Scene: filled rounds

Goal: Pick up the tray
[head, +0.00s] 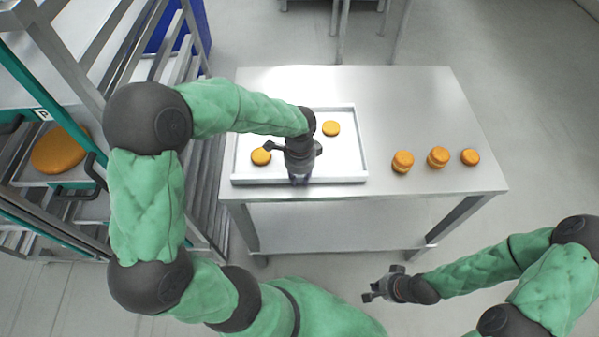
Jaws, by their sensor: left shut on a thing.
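A white rectangular tray (355,172) with a raised rim lies on the left part of the steel table. Two round orange-brown pieces show in it, one (331,128) towards the back and one (261,157) towards the front left. My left gripper (299,180) is over the middle of the tray's front edge, pointing down and shut on that rim. My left arm hides part of the tray's back left and inside. My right gripper (369,292) is in front of the table, low and away from the tray; its fingers are too small to judge.
Two short stacks of rounds (402,162) (438,158) and one smaller pile (470,157) stand on the table (400,95) right of the tray. A rack (75,75) with a large round (59,150) stands close on the left. The table's back right is clear.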

